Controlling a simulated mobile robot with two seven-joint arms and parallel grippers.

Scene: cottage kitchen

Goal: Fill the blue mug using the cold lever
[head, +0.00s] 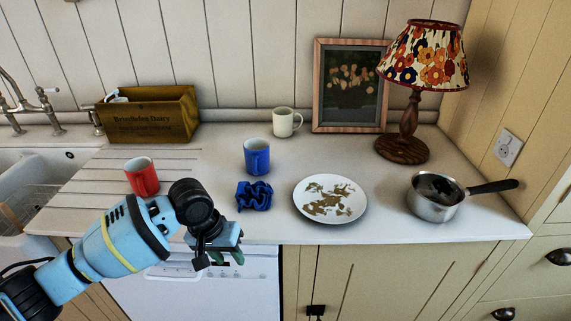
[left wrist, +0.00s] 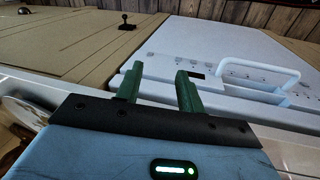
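The blue mug (head: 257,156) stands upright on the counter near its middle, behind a crumpled blue cloth. The tap (head: 30,105) with its levers is at the far left over the sink; which lever is cold I cannot tell. My left gripper (head: 226,257) is in front of the counter edge, below and left of the blue mug, and holds nothing. In the left wrist view its two green fingers (left wrist: 158,88) are apart with nothing between them. My right gripper is not in view.
A red mug (head: 141,176) stands behind my left arm. The white sink (head: 22,160) is at left.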

